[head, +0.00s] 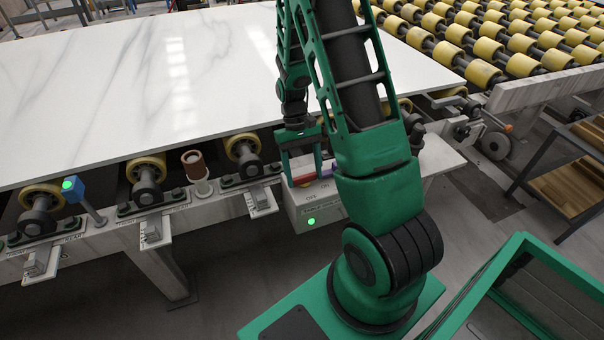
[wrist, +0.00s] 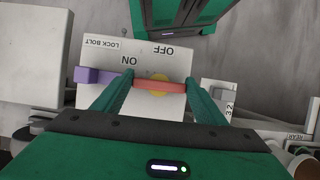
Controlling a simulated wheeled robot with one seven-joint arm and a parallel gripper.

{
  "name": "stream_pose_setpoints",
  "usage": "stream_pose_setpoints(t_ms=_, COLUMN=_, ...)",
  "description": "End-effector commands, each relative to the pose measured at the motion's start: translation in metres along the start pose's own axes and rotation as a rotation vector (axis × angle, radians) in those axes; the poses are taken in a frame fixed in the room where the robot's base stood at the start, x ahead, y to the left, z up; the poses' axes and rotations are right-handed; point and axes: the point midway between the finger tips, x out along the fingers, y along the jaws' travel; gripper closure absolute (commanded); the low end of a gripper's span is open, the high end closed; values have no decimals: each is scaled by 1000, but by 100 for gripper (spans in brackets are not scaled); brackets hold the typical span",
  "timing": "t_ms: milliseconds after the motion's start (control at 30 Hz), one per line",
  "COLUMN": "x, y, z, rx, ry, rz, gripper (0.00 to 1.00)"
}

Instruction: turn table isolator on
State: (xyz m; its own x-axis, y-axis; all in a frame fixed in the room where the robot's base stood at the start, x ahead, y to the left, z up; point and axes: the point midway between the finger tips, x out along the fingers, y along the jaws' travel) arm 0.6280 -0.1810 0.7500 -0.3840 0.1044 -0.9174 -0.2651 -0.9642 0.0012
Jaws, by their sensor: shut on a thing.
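The isolator is a pale box (head: 318,213) at the slab table's front edge, with ON and OFF lettering and a lit green lamp (head: 311,221). A purple block (wrist: 85,75) sits at the face's left side, near the LOCK BOLT label. My gripper (wrist: 162,80) has its green fingers at either side of the red handle and is shut on it. In the head view my arm hides part of the box.
A white marble slab (head: 130,80) lies on the roller table. A post with a blue head and green lamp (head: 73,188) and a brown cylinder (head: 194,164) stand along the front rail. Yellow rollers (head: 480,40) fill the back right; a wooden-shelved rack (head: 570,170) stands right.

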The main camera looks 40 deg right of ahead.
Motion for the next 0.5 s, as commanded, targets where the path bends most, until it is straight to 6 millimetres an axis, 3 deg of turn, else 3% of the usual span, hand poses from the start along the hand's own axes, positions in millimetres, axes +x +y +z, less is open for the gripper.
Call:
stream_pose_setpoints(t_ms=33, x=-7, y=-1, z=-11, rx=-11, ry=32, rz=1, gripper=57)
stream_pose_setpoints(t_ms=300, x=-7, y=-1, z=-11, rx=-12, ry=33, rz=1, gripper=57)
stream_pose_setpoints(t_ms=333, x=-7, y=-2, z=-11, rx=-12, ry=33, rz=0, gripper=30)
stream_pose_setpoints(t_ms=400, x=-7, y=-1, z=-11, rx=-12, ry=33, rz=0, gripper=16)
stream_pose_setpoints(t_ms=500, x=-7, y=0, z=-11, rx=-9, ry=32, rz=1, gripper=16)
